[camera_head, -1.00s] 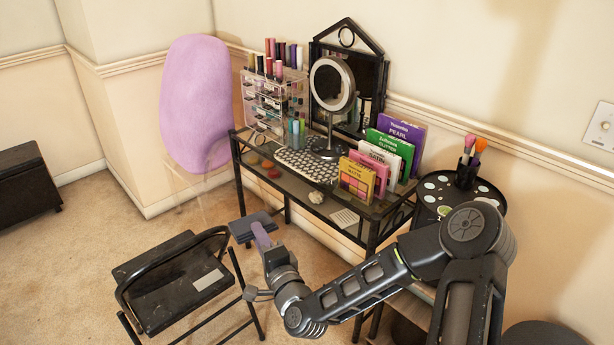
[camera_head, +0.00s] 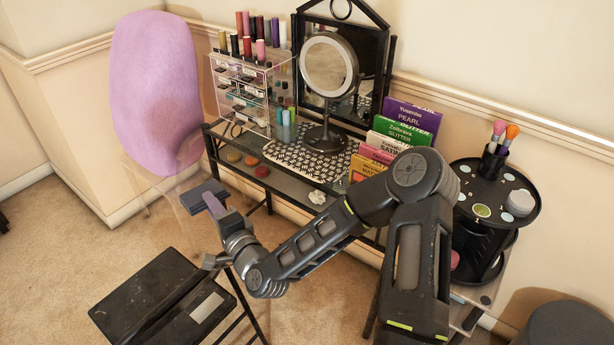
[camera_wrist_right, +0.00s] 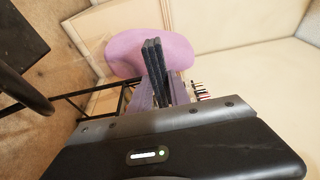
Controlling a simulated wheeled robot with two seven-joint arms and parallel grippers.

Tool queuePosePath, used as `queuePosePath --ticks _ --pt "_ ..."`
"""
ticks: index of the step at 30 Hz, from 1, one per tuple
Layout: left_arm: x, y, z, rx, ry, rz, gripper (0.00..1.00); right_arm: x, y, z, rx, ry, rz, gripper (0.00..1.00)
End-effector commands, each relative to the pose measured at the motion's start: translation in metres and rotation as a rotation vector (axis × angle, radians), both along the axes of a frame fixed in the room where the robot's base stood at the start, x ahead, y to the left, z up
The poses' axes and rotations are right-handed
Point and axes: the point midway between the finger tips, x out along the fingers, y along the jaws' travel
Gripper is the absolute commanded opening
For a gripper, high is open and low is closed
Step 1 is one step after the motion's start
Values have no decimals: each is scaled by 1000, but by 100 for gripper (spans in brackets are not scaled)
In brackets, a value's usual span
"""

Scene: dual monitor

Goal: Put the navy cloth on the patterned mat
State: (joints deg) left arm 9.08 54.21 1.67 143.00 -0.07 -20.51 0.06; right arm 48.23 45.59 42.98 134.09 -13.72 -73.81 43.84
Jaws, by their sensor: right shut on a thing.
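The navy cloth (camera_head: 198,193) is a dark folded piece held in the air to the left of the desk, in front of its left end. My right gripper (camera_head: 214,206) is shut on it. In the right wrist view the cloth (camera_wrist_right: 153,62) stands out as dark layers between the purple fingers (camera_wrist_right: 160,94). The patterned mat (camera_head: 288,157) is black and white and lies on the desk top under the round mirror's stand, to the right of and apart from the cloth. My arm covers part of the desk front. My left gripper is not in view.
On the desk (camera_head: 232,171) stand a clear organizer (camera_head: 243,95), a round mirror (camera_head: 328,66), upright boxes (camera_head: 408,118), small round pieces and a white crumpled thing (camera_head: 317,197). A pink oval backrest (camera_head: 155,90) stands at left, a black chair (camera_head: 150,300) in front, a tiered stand (camera_head: 490,195) at right.

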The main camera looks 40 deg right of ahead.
Motion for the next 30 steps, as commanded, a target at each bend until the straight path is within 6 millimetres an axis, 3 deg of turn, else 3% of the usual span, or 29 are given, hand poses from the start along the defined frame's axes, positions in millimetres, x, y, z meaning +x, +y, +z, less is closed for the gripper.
queuePosePath --ticks 8,11,14,17,21,25,30 --pt "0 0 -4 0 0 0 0 3 -4 -6 0 0 -14 0" --pt "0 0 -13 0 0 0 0 10 -15 -20 -1 0 -51 0" --pt "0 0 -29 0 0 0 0 23 -39 -43 -2 -1 -129 0" --pt "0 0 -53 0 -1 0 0 41 -77 -70 -4 -6 -256 0" --pt "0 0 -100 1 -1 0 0 66 -155 -94 -4 -19 -531 0" --pt "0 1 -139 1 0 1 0 72 -220 -83 2 -24 -802 0" --pt "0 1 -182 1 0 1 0 61 -271 -52 6 -19 -1087 0"
